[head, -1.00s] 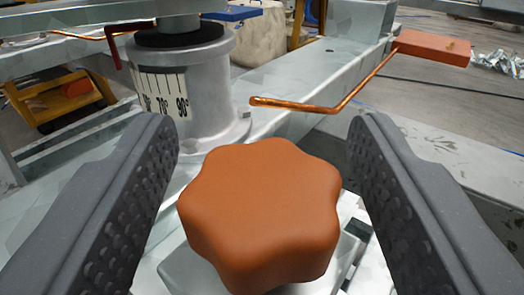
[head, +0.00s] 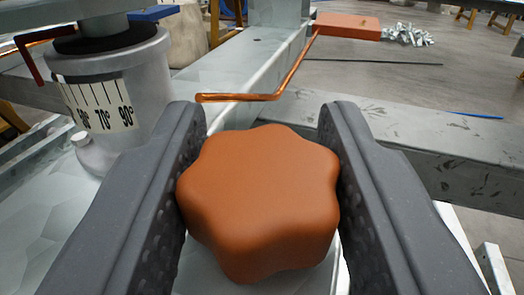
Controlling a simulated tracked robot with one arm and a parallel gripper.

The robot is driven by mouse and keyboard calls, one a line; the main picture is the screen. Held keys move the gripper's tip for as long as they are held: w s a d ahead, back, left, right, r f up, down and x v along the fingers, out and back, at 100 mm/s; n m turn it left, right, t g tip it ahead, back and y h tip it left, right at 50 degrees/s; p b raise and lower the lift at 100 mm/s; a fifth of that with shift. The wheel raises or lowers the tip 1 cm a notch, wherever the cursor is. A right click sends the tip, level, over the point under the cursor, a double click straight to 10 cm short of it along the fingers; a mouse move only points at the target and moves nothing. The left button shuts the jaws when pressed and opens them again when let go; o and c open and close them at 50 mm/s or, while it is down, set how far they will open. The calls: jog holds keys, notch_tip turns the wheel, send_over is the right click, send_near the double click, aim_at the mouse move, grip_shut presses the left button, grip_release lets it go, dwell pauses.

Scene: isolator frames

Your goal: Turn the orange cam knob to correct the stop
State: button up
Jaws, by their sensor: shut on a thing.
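The orange cam knob (head: 262,195) is a rounded, lobed knob low in the middle of the head view. My gripper (head: 262,180) has its two dark, dimpled fingers on either side of the knob, closed against its left and right sides. The knob's underside and what it sits on are mostly hidden. A grey metal cylinder (head: 135,95) stands at the upper left, with a white angle scale (head: 103,108) showing 70° and 90° marks. A red pointer (head: 28,58) hangs at the far left, beside the cylinder.
A copper-coloured bent rod (head: 290,70) runs behind the knob to an orange block (head: 347,26). Grey steel beams (head: 430,140) cross behind and to the right. Crumpled silvery scrap (head: 408,36) lies on the floor at the back.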

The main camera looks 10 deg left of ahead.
jog(key=shift+a+r+m+h+p, duration=0.15)
jog(key=shift+m+h+p, duration=0.55)
jog(key=shift+h+p, duration=0.5)
jog(key=shift+m+h+p, duration=0.3)
jog(key=shift+h+p, duration=0.1)
jog(key=shift+p, duration=0.15)
jog(key=shift+f+h, duration=0.2)
jog(key=shift+h, duration=0.1)
jog(key=o, duration=1)
jog(key=shift+d, duration=0.2)
jog(key=shift+s, duration=0.1)
jog(key=s+a+p, duration=0.1)
jog(key=s+p, duration=0.1)
jog(key=s, duration=0.9)
jog(key=shift+s, duration=0.35)
